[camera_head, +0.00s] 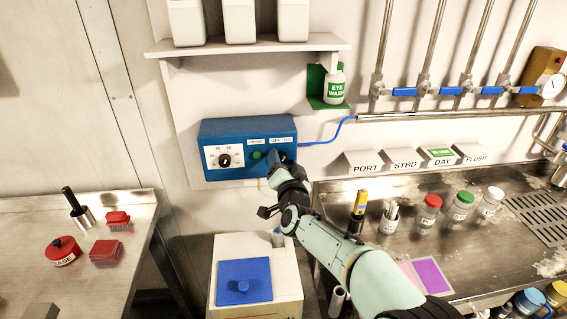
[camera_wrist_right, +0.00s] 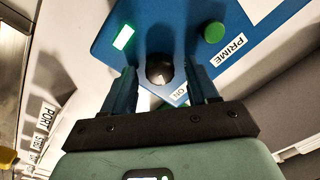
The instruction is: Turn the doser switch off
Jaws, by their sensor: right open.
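The blue doser box (camera_head: 248,130) is on the wall in the head view. It has a white-faced dial on its left and a green button (camera_head: 257,155) near its middle. My right gripper (camera_head: 279,161) is at the box's right part and hides the switch there. In the right wrist view, the dark round switch (camera_wrist_right: 160,68) sits between the two open fingers of my right gripper (camera_wrist_right: 161,78), one on each side. I cannot tell whether they touch it. An "ON" label (camera_wrist_right: 179,93) is beside the switch, and a green lamp (camera_wrist_right: 123,37) is lit. My left gripper is not in view.
A blue tube (camera_head: 328,138) runs right from the box. A shelf (camera_head: 250,43) with white containers is above, and an eye wash bottle (camera_head: 335,87) is at upper right. A white container with a blue lid (camera_head: 245,270) stands below. A steel counter (camera_head: 350,190) is on the right.

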